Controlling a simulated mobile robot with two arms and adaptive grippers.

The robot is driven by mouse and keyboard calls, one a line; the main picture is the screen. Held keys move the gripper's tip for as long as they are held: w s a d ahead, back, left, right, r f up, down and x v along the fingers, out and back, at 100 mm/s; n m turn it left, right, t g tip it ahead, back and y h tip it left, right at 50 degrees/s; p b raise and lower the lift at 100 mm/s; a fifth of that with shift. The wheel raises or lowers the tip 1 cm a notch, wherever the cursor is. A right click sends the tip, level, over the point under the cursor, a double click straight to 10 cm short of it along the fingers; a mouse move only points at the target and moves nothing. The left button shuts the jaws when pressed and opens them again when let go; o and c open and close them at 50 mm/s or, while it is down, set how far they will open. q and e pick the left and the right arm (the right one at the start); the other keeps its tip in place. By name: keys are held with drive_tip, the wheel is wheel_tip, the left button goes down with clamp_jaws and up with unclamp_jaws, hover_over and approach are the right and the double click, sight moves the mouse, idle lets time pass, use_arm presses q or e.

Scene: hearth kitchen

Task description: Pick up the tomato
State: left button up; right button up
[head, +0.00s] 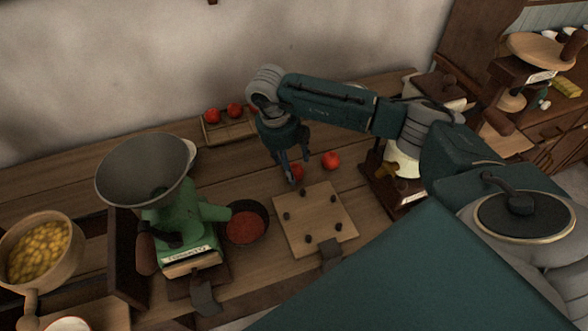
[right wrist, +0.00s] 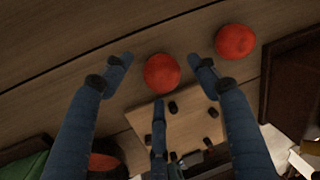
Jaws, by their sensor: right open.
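Two red tomatoes lie on the wooden counter. One tomato (head: 297,172) is under my right gripper (head: 291,166) and partly hidden by its fingers. In the right wrist view this tomato (right wrist: 161,72) sits between the spread fingers of the gripper (right wrist: 160,66), which is open and empty. The other tomato (head: 331,160) lies just to the right, outside the fingers; it also shows in the right wrist view (right wrist: 235,41). More tomatoes (head: 212,115) sit in a shallow wooden tray (head: 232,133) at the back. My left gripper is not in view.
A square wooden board (head: 313,222) with small dark pegs lies in front of the tomatoes. A dark bowl of red contents (head: 246,224) and a green grinder (head: 175,220) stand to the left. A wood-based appliance (head: 397,170) is close on the right.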

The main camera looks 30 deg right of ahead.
drive_tip(key=shift+d+f+b, duration=0.25)
drive_tip(key=shift+f+b, duration=0.15)
drive_tip(key=shift+f, duration=0.75)
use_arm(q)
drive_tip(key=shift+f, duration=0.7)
use_arm(e)
drive_tip(key=shift+r, duration=0.1)
drive_tip(key=c, duration=1.2)
drive_tip(key=shift+c, duration=0.2)
